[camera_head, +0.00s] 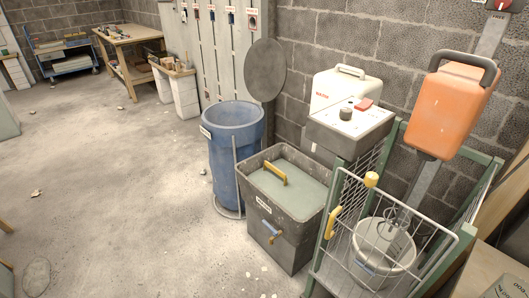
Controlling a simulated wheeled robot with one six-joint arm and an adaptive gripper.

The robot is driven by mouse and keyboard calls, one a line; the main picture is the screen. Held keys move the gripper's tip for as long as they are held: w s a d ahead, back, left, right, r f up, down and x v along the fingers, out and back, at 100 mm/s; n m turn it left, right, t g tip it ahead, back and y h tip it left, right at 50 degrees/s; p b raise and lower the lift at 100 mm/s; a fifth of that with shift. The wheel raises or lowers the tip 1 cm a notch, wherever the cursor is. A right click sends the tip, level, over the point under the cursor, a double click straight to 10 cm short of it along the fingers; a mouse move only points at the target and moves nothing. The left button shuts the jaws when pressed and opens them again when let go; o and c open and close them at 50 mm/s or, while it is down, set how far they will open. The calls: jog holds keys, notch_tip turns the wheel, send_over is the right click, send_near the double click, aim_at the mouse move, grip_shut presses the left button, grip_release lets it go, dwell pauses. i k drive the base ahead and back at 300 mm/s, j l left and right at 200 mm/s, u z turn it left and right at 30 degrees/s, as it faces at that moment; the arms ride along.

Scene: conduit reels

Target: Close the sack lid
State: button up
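A round dark grey lid (266,71) stands raised, nearly upright, close to the block wall. It is above and behind the right rim of a tall blue sack-like bin (236,150) in a thin metal stand (237,175). The bin's round mouth is uncovered, and a small white label is on its upper left side. The link between lid and stand is hard to make out. My gripper is not in view.
Right of the blue bin stands a grey box (291,235) with a yellow handle. Further right are a white-topped machine (345,120) and a wire-fronted green frame (395,240) holding a bucket and orange mixer (455,105). The concrete floor (110,190) to the left is mostly clear.

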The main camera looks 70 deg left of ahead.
aim_at(266, 71)
jog(key=u, duration=2.5)
jog(key=i+j+u, duration=0.4)
jog(key=i+j, duration=0.15)
jog(key=j, duration=0.15)
jog(key=i+j+u, duration=0.1)
jog(key=i+j, duration=0.15)
jog(key=i, duration=0.25)
jog(key=i+j+u, duration=0.1)
jog(key=i, duration=0.35)
jog(key=i+j+u, duration=0.1)
jog(key=i+j, duration=0.15)
jog(key=i, duration=0.25)
jog(key=i+j+u, duration=0.1)
jog(key=i, duration=0.4)
jog(key=i+z, duration=0.35)
jog(key=i+j+z, duration=0.15)
jog(key=i+z, duration=0.25)
jog(key=i+j+z, duration=0.45)
jog(key=i+z, duration=0.35)
jog(key=i+j+z, duration=0.15)
jog(key=z, duration=0.35)
jog(key=i+j+z, duration=0.3)
jog(key=z, duration=0.15)
jog(key=i+j+z, duration=0.2)
jog(key=j+z, duration=0.3)
jog(key=i+j+z, duration=0.15)
jog(key=j, duration=0.15)
jog(key=j+z, duration=0.2)
jog(key=i+j, duration=0.05)
jog(key=j, duration=0.05)
